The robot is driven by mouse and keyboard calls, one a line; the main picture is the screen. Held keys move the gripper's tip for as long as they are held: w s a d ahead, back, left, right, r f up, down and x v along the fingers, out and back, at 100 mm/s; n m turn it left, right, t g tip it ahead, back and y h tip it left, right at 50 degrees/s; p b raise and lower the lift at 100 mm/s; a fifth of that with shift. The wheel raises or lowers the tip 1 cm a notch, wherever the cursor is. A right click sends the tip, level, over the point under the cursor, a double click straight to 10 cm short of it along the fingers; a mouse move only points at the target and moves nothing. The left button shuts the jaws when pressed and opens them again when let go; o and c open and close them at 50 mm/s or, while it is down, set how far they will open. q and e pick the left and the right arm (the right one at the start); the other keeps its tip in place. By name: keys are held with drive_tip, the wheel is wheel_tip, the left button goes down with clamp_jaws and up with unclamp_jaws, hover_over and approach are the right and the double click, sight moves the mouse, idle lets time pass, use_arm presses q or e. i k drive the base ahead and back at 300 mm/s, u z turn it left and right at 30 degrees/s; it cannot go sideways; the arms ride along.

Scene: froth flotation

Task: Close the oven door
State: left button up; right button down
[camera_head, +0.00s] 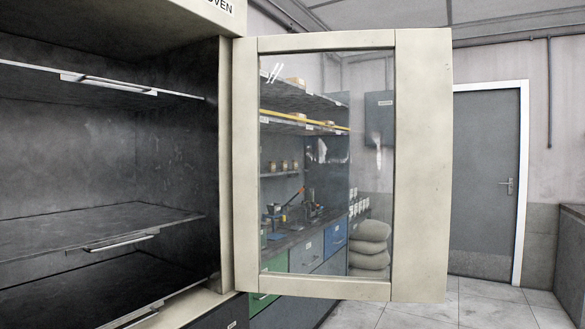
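The oven (224,170) fills the left side of the head view, with its dark inside exposed. Its beige-framed glass door (421,165) stands wide open, swung out to the right from the hinge side. Metal shelves (95,228) with handles cross the inside, and they look empty. No gripper shows in this view. I cannot see anything touching the door.
Through the door glass I see a workbench with drawers (307,252), wall shelves with jars, and stacked sacks (370,247). A grey room door (484,185) stands at the back right. The tiled floor (465,303) on the right looks clear.

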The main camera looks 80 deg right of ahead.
sight(423, 126)
drive_tip(key=k, duration=0.45)
drive_tip(key=z, duration=4.05)
drive_tip(key=i, duration=4.45)
drive_tip(key=u, duration=4.15)
drive_tip(key=i, duration=0.15)
drive_tip(key=u, duration=0.25)
